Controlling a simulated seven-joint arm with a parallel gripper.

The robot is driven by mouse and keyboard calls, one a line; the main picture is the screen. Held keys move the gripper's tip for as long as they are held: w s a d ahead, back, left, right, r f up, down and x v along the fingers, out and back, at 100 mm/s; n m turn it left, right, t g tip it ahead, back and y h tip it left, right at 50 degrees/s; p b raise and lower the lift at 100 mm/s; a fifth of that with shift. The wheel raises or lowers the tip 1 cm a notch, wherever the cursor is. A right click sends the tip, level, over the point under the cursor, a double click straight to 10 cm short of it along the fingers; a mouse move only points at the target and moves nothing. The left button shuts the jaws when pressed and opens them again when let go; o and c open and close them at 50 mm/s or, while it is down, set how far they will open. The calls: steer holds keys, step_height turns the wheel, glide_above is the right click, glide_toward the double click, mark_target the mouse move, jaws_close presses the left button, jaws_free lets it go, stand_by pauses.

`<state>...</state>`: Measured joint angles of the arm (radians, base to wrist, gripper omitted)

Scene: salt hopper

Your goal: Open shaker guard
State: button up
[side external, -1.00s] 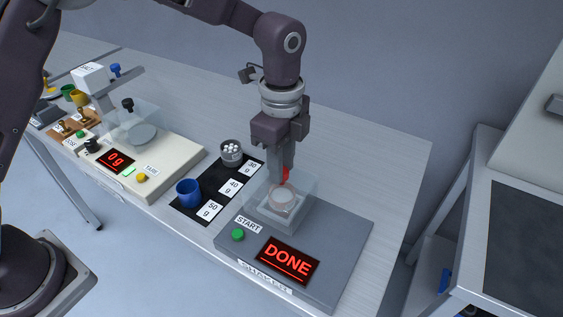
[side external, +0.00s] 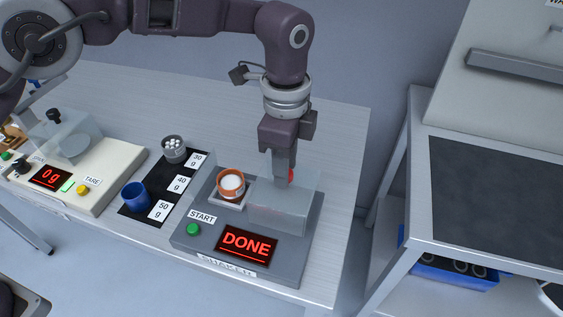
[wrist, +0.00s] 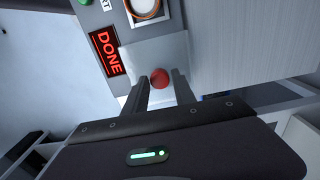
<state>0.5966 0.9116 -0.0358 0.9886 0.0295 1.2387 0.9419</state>
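The shaker (side external: 300,240) is a grey box with a green START button (side external: 193,229) and a red DONE display (side external: 246,244). Its clear guard (side external: 285,208) sits to the right of the orange-brown cup (side external: 231,183), which stands uncovered on its platform with white contents. The cup also shows in the wrist view (wrist: 144,8). My gripper (side external: 286,178) points down at the guard's red knob (side external: 291,175). In the wrist view, my fingers (wrist: 159,77) flank the knob (wrist: 160,79) closely, with no clear gap.
Left of the shaker are a black mat (side external: 150,212) with weight labels, a blue cup (side external: 134,196) and a grey container of white balls (side external: 174,149). A scale (side external: 105,170) reading 0 g stands farther left. The table's right edge is close to the shaker.

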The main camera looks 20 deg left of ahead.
steer(key=shift+o, duration=1.1)
step_height(320, 180, up, 7)
steer(key=shift+f, duration=0.2)
steer(key=shift+r, duration=0.2)
